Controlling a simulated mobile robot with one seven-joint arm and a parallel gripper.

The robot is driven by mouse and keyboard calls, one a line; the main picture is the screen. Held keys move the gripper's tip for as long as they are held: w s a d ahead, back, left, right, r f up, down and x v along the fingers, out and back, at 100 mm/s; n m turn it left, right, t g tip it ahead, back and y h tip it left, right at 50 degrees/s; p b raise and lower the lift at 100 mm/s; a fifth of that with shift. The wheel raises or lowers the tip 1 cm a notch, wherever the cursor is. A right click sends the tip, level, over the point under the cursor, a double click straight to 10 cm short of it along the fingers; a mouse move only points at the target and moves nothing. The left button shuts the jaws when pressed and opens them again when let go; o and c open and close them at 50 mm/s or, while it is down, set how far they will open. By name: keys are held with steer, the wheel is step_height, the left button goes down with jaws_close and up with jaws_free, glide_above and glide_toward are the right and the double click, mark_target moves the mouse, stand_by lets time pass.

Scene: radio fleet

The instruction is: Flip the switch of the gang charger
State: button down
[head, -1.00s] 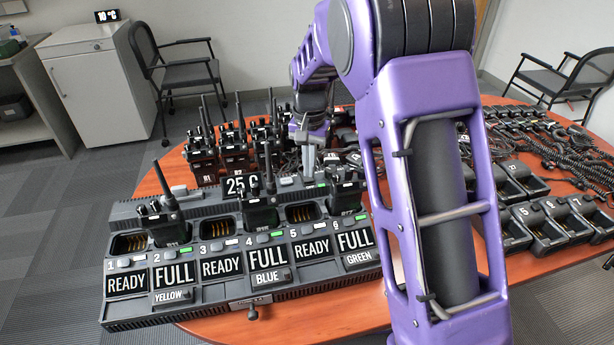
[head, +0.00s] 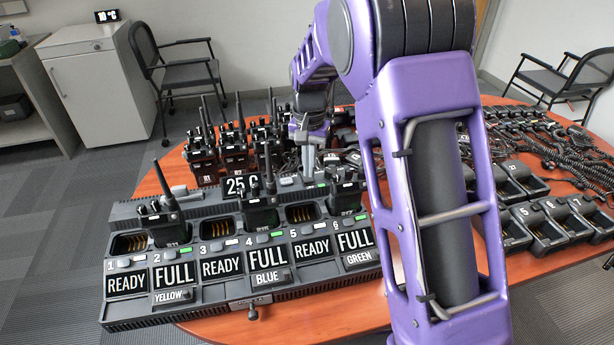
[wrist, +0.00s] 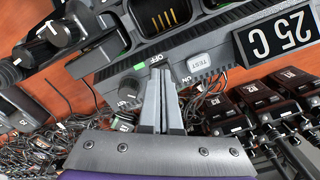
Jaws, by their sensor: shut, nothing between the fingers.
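The gang charger (head: 240,312) is a long dark grey unit on the table, with numbered pockets and READY and FULL labels. My gripper (head: 309,174) is at its back edge, behind pockets 5 and 6. In the wrist view my gripper (wrist: 161,72) is shut and empty, fingertips over the charger's back strip beside the OFF marking. I cannot tell whether the fingertips touch the charger.
Radios (head: 202,158) and tangled cables crowd the table behind the charger. More small chargers (head: 545,228) and coiled cords (head: 555,140) lie to the right. Bare table shows in front of the charger.

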mark_target(309, 181)
steer(key=shift+f+b, duration=0.5)
steer(key=shift+f, duration=0.45)
stand_by(0.7)
steer(key=shift+r, duration=0.1)
steer(key=shift+r+p, duration=2.85)
steer(key=shift+r, duration=0.6)
